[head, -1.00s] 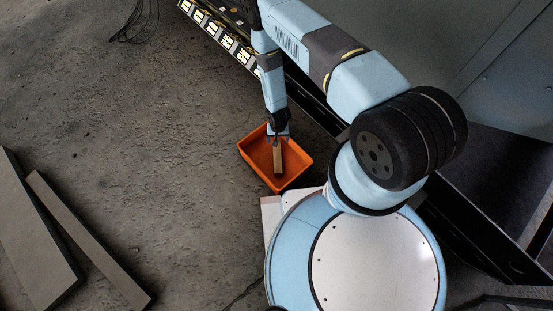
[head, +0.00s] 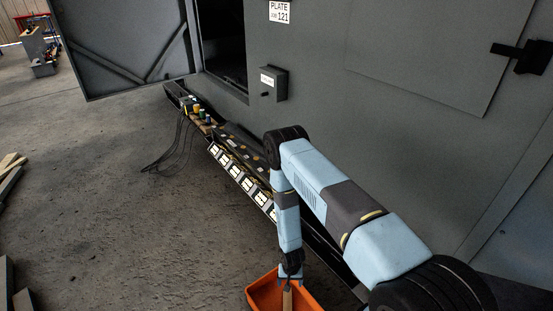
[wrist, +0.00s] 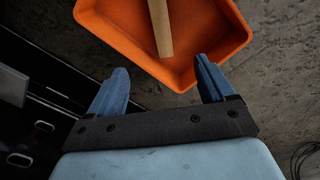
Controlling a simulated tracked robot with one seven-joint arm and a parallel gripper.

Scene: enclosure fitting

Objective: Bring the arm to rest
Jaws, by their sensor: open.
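My gripper (head: 290,278) is at the orange tray at the bottom of the head view. In the wrist view its two blue fingers (wrist: 160,90) are spread apart with nothing between them. The orange tray (wrist: 205,75) shows beyond the fingertips, and its near wall (head: 262,293) is cut off by the frame edge in the head view. A wooden piece (wrist: 160,28) lies in the tray, past the fingers and apart from them. My arm is stretched out and bent down toward the tray.
A large grey enclosure (head: 330,130) with an open door (head: 130,45) stands behind my arm. A ledge with small parts (head: 205,118) and white labels (head: 243,182) runs along its foot. Loose cables (head: 165,165) hang onto the floor. Open concrete floor (head: 110,230) lies to the left.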

